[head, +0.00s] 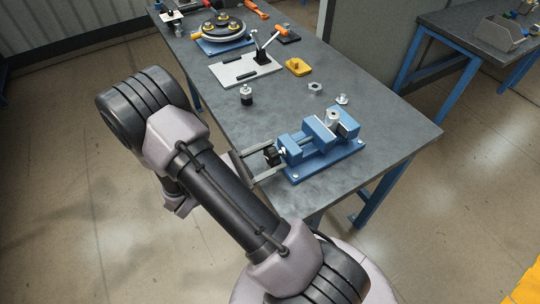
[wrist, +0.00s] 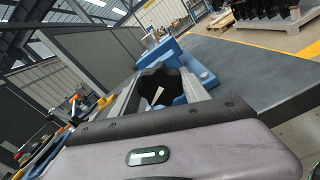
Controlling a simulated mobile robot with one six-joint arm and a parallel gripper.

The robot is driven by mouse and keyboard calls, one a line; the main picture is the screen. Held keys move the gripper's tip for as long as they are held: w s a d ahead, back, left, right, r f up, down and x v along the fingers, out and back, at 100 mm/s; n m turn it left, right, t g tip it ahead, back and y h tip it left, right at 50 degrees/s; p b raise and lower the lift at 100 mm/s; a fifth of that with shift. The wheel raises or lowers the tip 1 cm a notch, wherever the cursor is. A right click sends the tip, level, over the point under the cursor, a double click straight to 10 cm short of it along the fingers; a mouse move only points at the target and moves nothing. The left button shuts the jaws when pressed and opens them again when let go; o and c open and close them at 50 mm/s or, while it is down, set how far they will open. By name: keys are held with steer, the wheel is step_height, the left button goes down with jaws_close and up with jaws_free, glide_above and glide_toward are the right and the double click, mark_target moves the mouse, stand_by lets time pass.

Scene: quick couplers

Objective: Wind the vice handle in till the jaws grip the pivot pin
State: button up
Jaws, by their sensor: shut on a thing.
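The blue vice (head: 345,160) is bolted on its base plate near the front right edge of the grey workbench. A grey metal pivot pin (head: 333,117) stands at its jaws; whether both jaws touch it is too small to tell. The black lobed vice handle (head: 271,154) is at the vice's left end. My gripper (head: 267,161) reaches in from the left and is shut on this handle, one finger on each side. In the wrist view the handle (wrist: 158,86) sits between my fingers, with the blue vice (wrist: 165,52) behind it; the pin is not clearly seen there.
On the bench (head: 300,90) are a black-and-silver fitting (head: 246,95), a hex nut (head: 315,87), another small metal part (head: 342,99) and a yellow piece (head: 298,67). A toggle clamp on a grey plate (head: 232,71) and a round fixture (head: 222,33) stand farther back.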

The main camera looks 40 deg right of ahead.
steer(key=shift+m, duration=0.9)
steer(key=o, duration=1.4)
steer(key=shift+c, duration=0.2)
steer(key=shift+a, duration=0.1)
steer(key=p+v, duration=0.4)
steer(key=v, duration=1.3)
steer(key=shift+a, duration=0.15)
steer(key=shift+f, duration=0.1)
